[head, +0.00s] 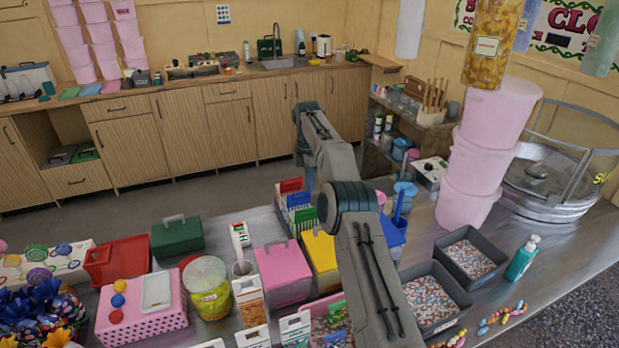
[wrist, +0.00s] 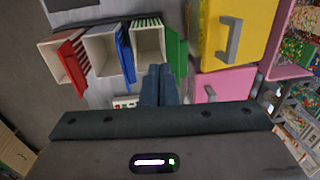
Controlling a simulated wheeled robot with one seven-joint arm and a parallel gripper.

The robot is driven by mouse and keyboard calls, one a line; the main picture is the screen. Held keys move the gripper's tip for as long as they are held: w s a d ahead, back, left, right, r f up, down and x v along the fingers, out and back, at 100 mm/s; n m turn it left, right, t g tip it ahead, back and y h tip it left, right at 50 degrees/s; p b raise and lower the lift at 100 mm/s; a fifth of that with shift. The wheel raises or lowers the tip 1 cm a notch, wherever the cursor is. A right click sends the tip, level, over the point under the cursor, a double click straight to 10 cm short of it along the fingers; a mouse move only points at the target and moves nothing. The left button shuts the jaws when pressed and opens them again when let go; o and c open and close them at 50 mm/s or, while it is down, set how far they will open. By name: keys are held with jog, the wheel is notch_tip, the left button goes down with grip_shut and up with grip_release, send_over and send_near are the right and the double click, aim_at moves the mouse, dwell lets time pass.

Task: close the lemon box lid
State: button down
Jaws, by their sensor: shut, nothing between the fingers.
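The yellow lemon box (head: 321,258) stands on the counter, partly hidden behind my arm in the head view. In the wrist view its yellow lid (wrist: 218,38) with a grey handle fills the upper right. I cannot tell whether the lid sits fully down or is raised. My gripper (wrist: 158,70) is shut and empty, to the lower left of the yellow lid and apart from it in the wrist picture. The gripper's fingers are hidden in the head view.
A pink box (wrist: 226,84) with a grey handle adjoins the yellow one. Open small boxes with red (wrist: 71,60), blue (wrist: 125,50) and green (wrist: 175,55) lids stand left of it in the wrist view. A green case (head: 176,237) and pink tubs (head: 483,150) stand farther off.

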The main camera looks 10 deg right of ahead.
jog(key=shift+w+a+r, duration=0.1)
jog(key=shift+w+r, duration=0.05)
jog(key=shift+w, duration=0.05)
